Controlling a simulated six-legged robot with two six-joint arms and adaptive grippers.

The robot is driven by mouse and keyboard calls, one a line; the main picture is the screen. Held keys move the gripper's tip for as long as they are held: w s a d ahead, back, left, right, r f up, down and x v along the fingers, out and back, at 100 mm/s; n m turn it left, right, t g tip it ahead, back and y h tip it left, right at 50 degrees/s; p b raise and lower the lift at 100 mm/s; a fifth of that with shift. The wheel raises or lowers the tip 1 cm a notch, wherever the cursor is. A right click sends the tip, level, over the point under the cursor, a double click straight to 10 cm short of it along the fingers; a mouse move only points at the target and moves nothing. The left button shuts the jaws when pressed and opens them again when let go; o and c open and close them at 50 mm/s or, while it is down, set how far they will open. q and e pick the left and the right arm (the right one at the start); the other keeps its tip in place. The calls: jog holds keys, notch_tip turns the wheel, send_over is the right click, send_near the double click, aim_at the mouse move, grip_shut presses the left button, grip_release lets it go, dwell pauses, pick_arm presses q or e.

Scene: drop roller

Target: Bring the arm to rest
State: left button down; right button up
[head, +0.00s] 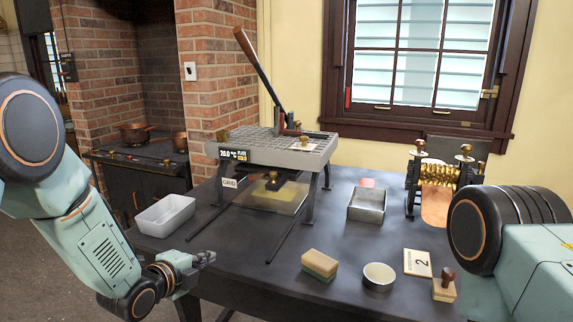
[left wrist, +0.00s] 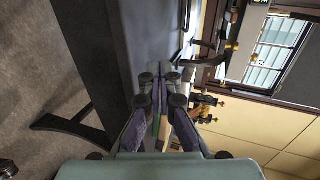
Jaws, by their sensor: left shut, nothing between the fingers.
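My left gripper (head: 203,259) is shut and empty at the table's front left edge, below the white tray. It also shows in the left wrist view (left wrist: 159,72), with its fingers together and nothing between them. My left arm comes in from the left side of the head view. My right arm shows at the right edge, but its gripper is out of view. The brass roller machine (head: 440,176) stands at the back right of the dark table (head: 230,258), with a copper-coloured sheet hanging at its front.
A white tray (head: 166,215) lies at the left. A grey grid press (head: 270,148) with a long lever stands at the back. A metal box (head: 367,205), a sponge (head: 319,265), a round dish (head: 378,277), a number card (head: 417,263) and a wooden stamp (head: 444,288) lie at the right.

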pick_arm(q)
jog(key=s+a+f+n+g+y, duration=0.3)
jog(key=s+f+n+g, duration=0.3)
jog(key=s+f+n, duration=1.05)
jog(key=s+f+n+g, duration=0.2)
jog(key=s+n+g, duration=0.1)
jog(key=s, duration=1.1)
jog(key=s+a+f+n+g+y, duration=0.1)
jog(key=s+f+n+g, duration=0.2)
jog(key=s, duration=1.1)
jog(key=shift+s+f+g+y, duration=0.2)
jog(key=shift+f+g+y, duration=0.1)
jog(key=shift+g, duration=0.1)
jog(key=shift+a, duration=0.1)
